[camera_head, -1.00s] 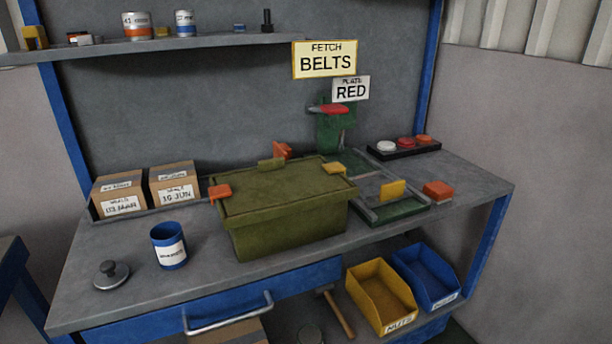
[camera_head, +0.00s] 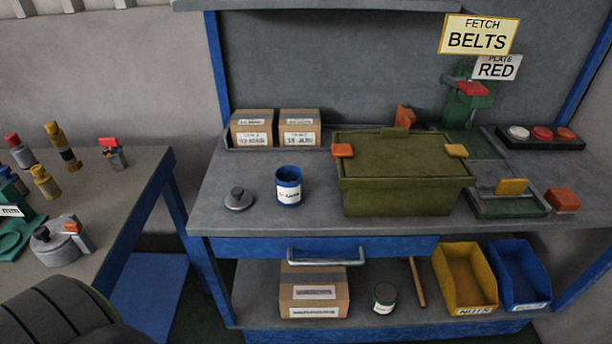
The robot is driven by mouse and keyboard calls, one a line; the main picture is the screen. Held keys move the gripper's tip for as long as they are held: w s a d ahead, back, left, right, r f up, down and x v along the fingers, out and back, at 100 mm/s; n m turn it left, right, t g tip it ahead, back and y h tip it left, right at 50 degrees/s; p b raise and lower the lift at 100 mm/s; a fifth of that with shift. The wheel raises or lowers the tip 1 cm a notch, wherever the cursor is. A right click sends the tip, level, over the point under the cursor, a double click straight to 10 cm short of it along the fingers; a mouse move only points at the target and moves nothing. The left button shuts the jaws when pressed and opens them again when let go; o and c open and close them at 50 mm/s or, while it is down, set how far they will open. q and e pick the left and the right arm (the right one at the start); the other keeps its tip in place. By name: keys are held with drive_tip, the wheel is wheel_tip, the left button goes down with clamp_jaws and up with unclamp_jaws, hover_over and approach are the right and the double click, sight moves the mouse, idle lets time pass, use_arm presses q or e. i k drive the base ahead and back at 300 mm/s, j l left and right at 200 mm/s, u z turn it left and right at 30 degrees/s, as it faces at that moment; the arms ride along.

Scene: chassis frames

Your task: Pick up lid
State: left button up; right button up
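A small round grey lid (camera_head: 239,199) with a knob on top lies on the workbench, at its left front. An open blue can (camera_head: 289,187) with a white label stands just right of it, apart from it. A large olive-green box (camera_head: 402,197) stands right of the can and has a closed olive lid (camera_head: 400,157) on top, with orange and yellow pieces at its edges. Neither of my grippers is in view.
The workbench (camera_head: 330,219) has a blue drawer front with a handle (camera_head: 327,257). Cardboard boxes (camera_head: 300,128) stand behind the can. A second table (camera_head: 112,211) with several small items is at left, with a gap between. Bins (camera_head: 465,280) stand on the lower shelf.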

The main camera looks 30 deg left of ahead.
sight(239, 199)
drive_tip(key=u, duration=1.45)
drive_tip(key=i+l, duration=0.1)
drive_tip(key=l, duration=0.4)
drive_tip(key=i+l+u, duration=0.15)
drive_tip(key=l, duration=0.4)
drive_tip(key=k, duration=0.05)
